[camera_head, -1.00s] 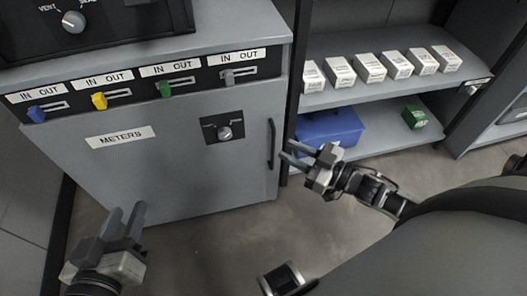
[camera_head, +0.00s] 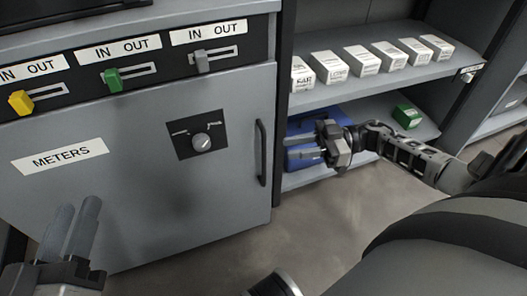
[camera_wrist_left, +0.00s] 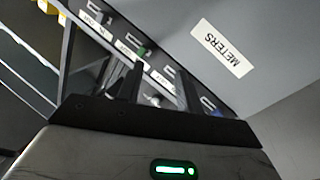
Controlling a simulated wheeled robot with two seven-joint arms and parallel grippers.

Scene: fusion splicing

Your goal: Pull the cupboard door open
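The grey cupboard door (camera_head: 110,205) carries a METERS label (camera_head: 60,156), a rotary knob (camera_head: 202,142) and a black vertical bar handle (camera_head: 262,152) near its right edge. It looks shut. My right gripper (camera_head: 292,150) is open and empty to the right of the handle, fingers pointing left and apart from it. My left gripper (camera_head: 78,218) is in front of the door's lower left, below the label, its fingers slightly parted with nothing between them. The left wrist view shows those fingers (camera_wrist_left: 125,82) and the METERS label (camera_wrist_left: 222,48) upside down.
Yellow (camera_head: 21,102), green (camera_head: 112,79) and grey (camera_head: 202,61) sliders sit above the door. An open shelf (camera_head: 440,75) at the right holds several white boxes (camera_head: 362,60), a green box (camera_head: 407,116) and a blue case (camera_head: 330,115). The floor (camera_head: 300,225) in front is clear.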

